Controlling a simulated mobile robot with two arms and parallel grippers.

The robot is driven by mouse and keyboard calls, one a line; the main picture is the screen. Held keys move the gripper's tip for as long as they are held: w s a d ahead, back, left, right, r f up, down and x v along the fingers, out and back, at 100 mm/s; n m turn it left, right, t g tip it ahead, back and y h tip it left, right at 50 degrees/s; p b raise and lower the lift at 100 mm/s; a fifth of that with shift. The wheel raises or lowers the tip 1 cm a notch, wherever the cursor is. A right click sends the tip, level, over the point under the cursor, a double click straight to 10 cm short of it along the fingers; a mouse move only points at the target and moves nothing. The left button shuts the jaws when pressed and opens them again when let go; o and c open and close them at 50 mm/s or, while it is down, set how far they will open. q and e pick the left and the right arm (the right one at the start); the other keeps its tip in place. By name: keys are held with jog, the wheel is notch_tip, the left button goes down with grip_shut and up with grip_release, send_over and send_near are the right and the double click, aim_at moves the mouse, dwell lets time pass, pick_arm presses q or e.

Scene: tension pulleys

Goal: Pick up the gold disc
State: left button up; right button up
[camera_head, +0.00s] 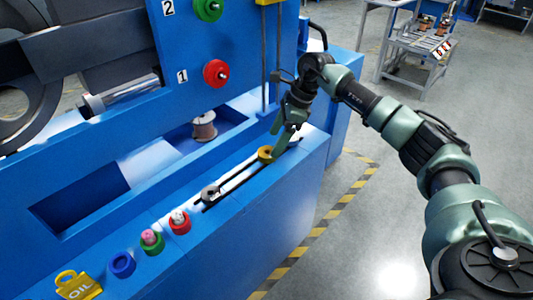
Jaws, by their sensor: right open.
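The gold disc (265,154) lies at the far end of a dark slot in the blue ledge of the machine, with a small dark hole or pin at its middle. My right gripper (278,138) is open, pointing down just above and to the right of the disc. It appears empty and apart from the disc, though the exact gap is hard to tell. My left gripper is not in view.
A grey disc (210,193) sits at the slot's near end. The machine's blue upright panel (185,105) rises behind.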

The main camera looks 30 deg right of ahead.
aim_at(269, 148)
jog(key=x, duration=0.4)
jog(key=shift+a, duration=0.25)
jog(key=shift+w+f, duration=0.15)
jog(key=shift+f, duration=0.1)
grip_shut()
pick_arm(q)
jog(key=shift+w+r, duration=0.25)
pick_arm(e)
jog(key=shift+r, duration=0.1)
jog(key=shift+r, duration=0.55)
jog(key=r, duration=0.4)
jog(key=s+r, duration=0.1)
jog(key=r, duration=0.1)
jog(key=shift+d, duration=0.15)
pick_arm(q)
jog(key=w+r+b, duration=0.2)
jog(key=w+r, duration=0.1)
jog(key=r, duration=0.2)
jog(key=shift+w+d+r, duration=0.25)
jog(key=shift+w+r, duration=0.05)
pick_arm(e)
jog(key=s+d, duration=0.2)
jog(key=s, duration=0.7)
jog(key=s+d, duration=0.3)
jog(key=s, duration=0.6)
